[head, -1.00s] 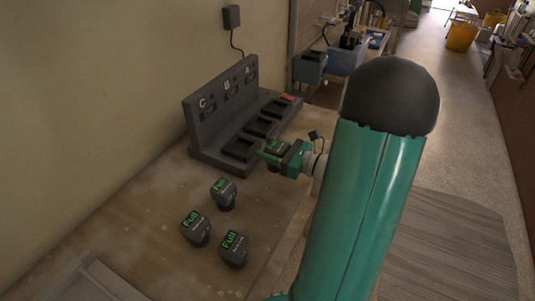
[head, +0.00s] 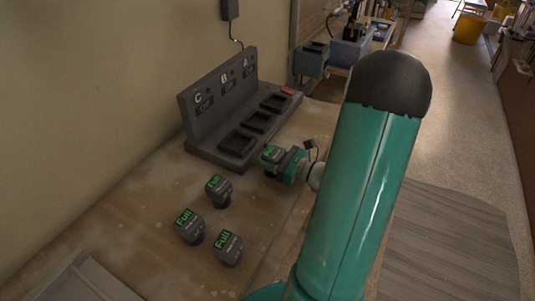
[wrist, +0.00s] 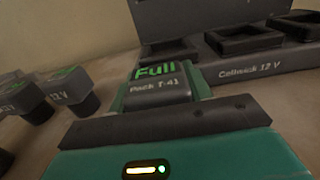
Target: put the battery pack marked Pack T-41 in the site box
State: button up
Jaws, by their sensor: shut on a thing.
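My gripper (head: 282,160) is shut on the battery pack marked Pack T-41 (head: 272,153), just in front of the charger's near end. In the wrist view the pack (wrist: 158,88) shows a green "Full" and its "Pack T-41" label between my jaws (wrist: 165,120). It is apart from the charger bays; its underside is hidden. No container is legibly marked as the site box. A pale-rimmed grey container or panel (head: 85,280) is cut off at the lower left, and I cannot tell whether it is the box.
The dark charger (head: 215,150) has bays C, B and A, all empty. Three other packs marked "Full" (head: 218,190) (head: 190,226) (head: 227,247) stand on the worktop (head: 130,205), left of my gripper. Blue-grey boxes (head: 311,60) stand at the back. The floor at right is clear.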

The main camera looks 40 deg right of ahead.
jog(key=shift+d, duration=0.15)
jog(key=shift+w+f, duration=0.1)
jog(key=shift+f, duration=0.1)
jog(key=o, duration=1.2)
